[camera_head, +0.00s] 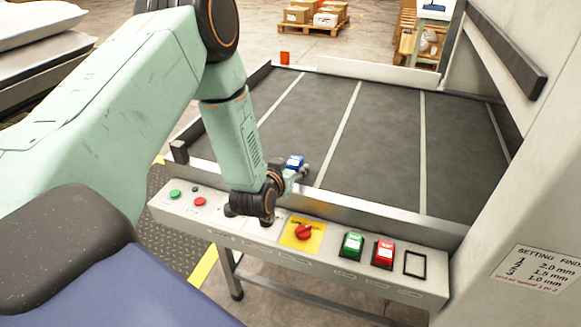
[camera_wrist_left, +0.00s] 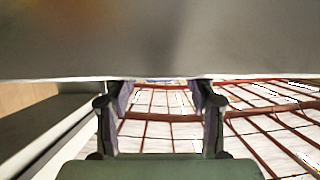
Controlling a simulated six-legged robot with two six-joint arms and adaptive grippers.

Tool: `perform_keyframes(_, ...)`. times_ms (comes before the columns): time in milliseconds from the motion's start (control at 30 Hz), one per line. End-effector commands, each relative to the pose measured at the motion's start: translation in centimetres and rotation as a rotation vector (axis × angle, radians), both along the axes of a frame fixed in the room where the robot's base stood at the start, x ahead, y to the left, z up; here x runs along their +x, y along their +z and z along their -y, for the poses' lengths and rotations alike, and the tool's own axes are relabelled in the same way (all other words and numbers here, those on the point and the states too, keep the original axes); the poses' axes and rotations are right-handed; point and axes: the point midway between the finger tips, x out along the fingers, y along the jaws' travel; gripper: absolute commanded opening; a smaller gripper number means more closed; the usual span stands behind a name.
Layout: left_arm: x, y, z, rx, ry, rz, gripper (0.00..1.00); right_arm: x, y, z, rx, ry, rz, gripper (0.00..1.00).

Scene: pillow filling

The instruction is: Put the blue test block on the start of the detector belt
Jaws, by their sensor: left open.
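The blue test block (camera_head: 294,161) shows at the near edge of the dark detector belt (camera_head: 385,140), just beyond the front rail, at the tip of my left gripper (camera_head: 298,171). It looks small with a pale mark. My left gripper is open, low at the rail. In the left wrist view its two fingers (camera_wrist_left: 160,92) stand apart, with a thin bluish sliver at the grey edge between their tips. Whether the fingers touch the block cannot be told. My left forearm hides part of the belt's left side. My right gripper is not in view.
A control panel (camera_head: 340,262) with a red knob (camera_head: 304,231), a green button (camera_head: 352,244) and a red button (camera_head: 383,253) runs below my left gripper. A metal rail (camera_head: 390,217) edges the belt. A red object (camera_head: 285,58) stands at the far left corner. The belt's middle is clear.

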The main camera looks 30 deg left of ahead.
Motion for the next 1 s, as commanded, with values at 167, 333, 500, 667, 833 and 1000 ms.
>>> perform_keyframes(167,0.0,0.5,0.0,0.000,0.000,0.000,0.56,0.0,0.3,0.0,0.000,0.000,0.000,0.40)
perform_keyframes(333,-2.1,1.5,0.5,-0.002,0.000,-0.004,0.56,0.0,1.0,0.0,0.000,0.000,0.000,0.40)
perform_keyframes(500,-5.4,2.8,1.2,-0.003,0.002,-0.005,0.56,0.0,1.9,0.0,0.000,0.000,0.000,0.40)
perform_keyframes(667,-8.1,4.0,1.9,-0.003,0.001,-0.003,0.56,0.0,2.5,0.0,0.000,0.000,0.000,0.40)
perform_keyframes(833,-10.0,4.8,2.4,-0.001,0.001,-0.002,0.56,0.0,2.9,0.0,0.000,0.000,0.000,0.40)
perform_keyframes(1000,-10.8,5.1,2.6,0.000,0.000,-0.001,0.56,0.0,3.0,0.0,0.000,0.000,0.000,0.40)
